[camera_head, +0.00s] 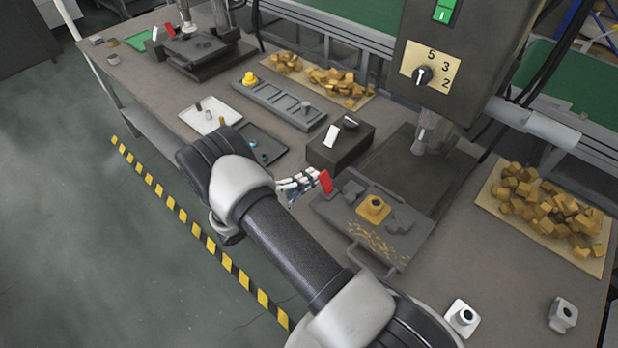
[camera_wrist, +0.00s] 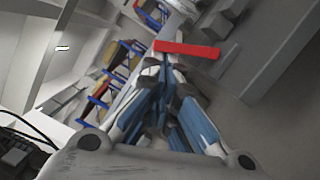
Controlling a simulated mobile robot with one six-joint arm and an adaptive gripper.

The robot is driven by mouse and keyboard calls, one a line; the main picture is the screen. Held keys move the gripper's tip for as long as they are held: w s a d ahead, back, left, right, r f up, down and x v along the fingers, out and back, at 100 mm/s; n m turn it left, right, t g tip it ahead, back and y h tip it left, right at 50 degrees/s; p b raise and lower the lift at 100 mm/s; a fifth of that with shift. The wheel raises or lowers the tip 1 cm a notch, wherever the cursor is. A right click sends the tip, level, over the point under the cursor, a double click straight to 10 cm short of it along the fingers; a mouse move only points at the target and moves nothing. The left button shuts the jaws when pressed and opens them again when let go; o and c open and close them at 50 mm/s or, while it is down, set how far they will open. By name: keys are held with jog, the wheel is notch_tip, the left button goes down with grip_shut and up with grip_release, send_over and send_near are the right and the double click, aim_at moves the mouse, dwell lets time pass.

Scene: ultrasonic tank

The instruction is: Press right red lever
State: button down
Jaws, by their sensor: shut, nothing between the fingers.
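The right red lever (camera_head: 326,182) stands at the left corner of the grey press plate, in the middle of the head view. It also shows as a red bar (camera_wrist: 190,50) just beyond my fingertips in the wrist view. My gripper (camera_head: 316,175) is shut and empty, with its fingertips right at the left side of the lever. In the wrist view the closed fingertips (camera_wrist: 166,60) are just below the red bar. I cannot tell whether they touch it. A second red lever (camera_head: 170,29) stands by the far press at the top left.
A dark box with a white lever (camera_head: 331,136) stands behind the right red lever. The press plate (camera_head: 400,245) carries a brass part (camera_head: 373,209). A control box (camera_head: 450,60) hangs above. Trays (camera_head: 210,114) and brass piles (camera_head: 545,205) occupy the bench.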

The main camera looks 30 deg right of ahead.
jog(key=shift+r, duration=0.1)
jog(key=m, duration=0.2)
jog(key=s+r+m+y+b, duration=0.1)
jog(key=m, duration=0.1)
jog(key=s+d+r+m, duration=0.1)
jog(key=m, duration=0.2)
jog(key=shift+s+r+g+b, duration=0.15)
jog(key=shift+s+g+b, duration=0.1)
jog(key=shift+g+b, duration=0.1)
send_near(319, 176)
notch_tip(319, 176, up, 3)
jog(key=w+a, duration=0.2)
jog(key=w, duration=0.1)
jog(key=shift+d+p, duration=0.1)
jog(key=shift+p, duration=0.3)
jog(key=shift+y, duration=0.3)
